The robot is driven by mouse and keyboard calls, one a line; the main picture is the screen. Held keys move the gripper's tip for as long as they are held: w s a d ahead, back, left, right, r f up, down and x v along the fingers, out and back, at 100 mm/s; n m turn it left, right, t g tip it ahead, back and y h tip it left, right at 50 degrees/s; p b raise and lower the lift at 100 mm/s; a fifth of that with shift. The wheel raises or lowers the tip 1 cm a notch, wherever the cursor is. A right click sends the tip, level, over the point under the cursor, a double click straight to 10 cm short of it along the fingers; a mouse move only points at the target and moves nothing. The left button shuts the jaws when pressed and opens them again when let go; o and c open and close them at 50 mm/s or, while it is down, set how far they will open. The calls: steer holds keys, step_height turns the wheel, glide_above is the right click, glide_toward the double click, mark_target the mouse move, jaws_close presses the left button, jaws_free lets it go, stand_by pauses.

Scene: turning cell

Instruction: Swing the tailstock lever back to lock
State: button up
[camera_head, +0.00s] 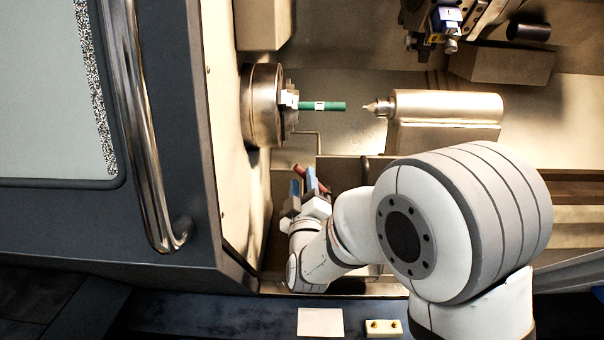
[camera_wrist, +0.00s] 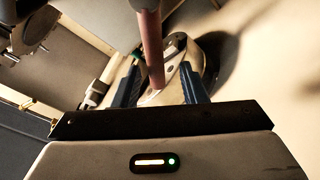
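The pale tailstock (camera_head: 445,122) stands right of the chuck, its pointed centre facing a green bar (camera_head: 330,106) held in the chuck. My gripper (camera_head: 304,182) has blue fingers and is below the chuck, left of the tailstock. A reddish-brown rod (camera_head: 322,187), seemingly the lever, crosses at the fingertips. In the wrist view the rod (camera_wrist: 152,45) runs down between the spread fingers of my gripper (camera_wrist: 160,82). The rod's pivot is not clear.
The metal chuck (camera_head: 263,105) is close above my gripper. A dark curved handle (camera_head: 365,168) stands below the tailstock. The door with its long chrome handle (camera_head: 143,125) is at left. A tool turret (camera_head: 447,20) is at upper right. A pale card (camera_head: 320,322) lies at the front edge.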

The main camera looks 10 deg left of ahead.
steer(key=shift+v, duration=1.7)
steer(key=shift+c, duration=0.5)
